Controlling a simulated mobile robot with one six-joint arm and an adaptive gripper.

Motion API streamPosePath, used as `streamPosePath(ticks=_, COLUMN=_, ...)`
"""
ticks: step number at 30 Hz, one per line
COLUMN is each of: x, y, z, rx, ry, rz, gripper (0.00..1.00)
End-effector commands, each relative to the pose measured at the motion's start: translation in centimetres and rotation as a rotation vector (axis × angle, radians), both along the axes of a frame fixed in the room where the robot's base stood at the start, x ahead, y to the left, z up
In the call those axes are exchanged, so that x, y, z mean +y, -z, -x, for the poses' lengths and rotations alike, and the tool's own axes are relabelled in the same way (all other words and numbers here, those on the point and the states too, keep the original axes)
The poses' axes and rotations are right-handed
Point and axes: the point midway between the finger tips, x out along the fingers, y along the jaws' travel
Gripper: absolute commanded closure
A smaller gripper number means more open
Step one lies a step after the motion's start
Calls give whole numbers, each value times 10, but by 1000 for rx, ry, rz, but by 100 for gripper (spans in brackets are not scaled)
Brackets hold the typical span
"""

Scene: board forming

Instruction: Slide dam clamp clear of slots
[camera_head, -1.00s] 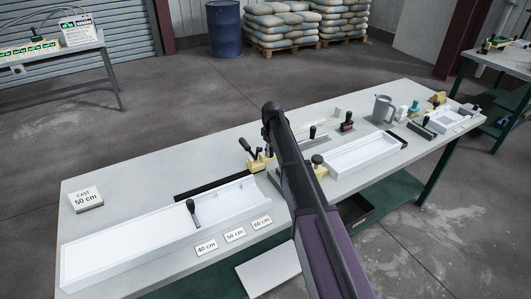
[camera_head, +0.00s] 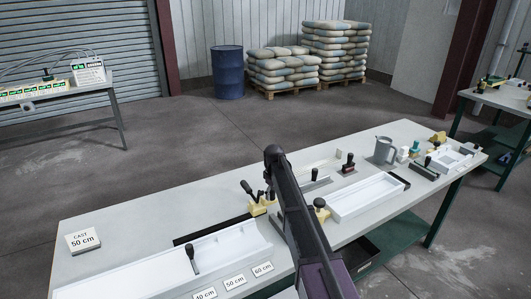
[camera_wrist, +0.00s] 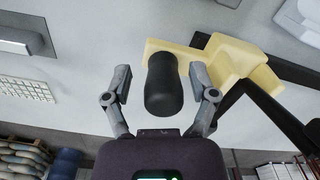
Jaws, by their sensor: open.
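A yellow clamp (camera_head: 259,207) with a tilted black lever (camera_head: 248,188) stands near the right end of the long white trough (camera_head: 120,273), behind it. In the wrist view the yellow clamp body (camera_wrist: 240,62) is at the upper right, and an upright-looking black handle (camera_wrist: 161,88) extends from it. My gripper (camera_wrist: 160,72) is open, with one finger on each side of this handle and gaps showing on both sides. A plate with a black handle (camera_head: 191,258) stands across the trough. I cannot make out the slots.
A black bar (camera_head: 210,231) lies behind the trough. Labels for 40, 50 and 60 cm (camera_head: 263,269) lie in front. Right of my arm are a shorter white tray (camera_head: 368,192), a yellow piece with a black knob (camera_head: 320,208) and a grey mug (camera_head: 384,150).

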Motion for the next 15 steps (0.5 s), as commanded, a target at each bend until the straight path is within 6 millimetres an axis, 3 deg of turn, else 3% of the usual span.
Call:
streamPosePath(ticks=8, x=-12, y=0, z=28, rx=1, ry=55, rz=-1, gripper=26)
streamPosePath(ticks=15, x=-40, y=0, z=98, rx=0, ry=209, rz=-1, gripper=26)
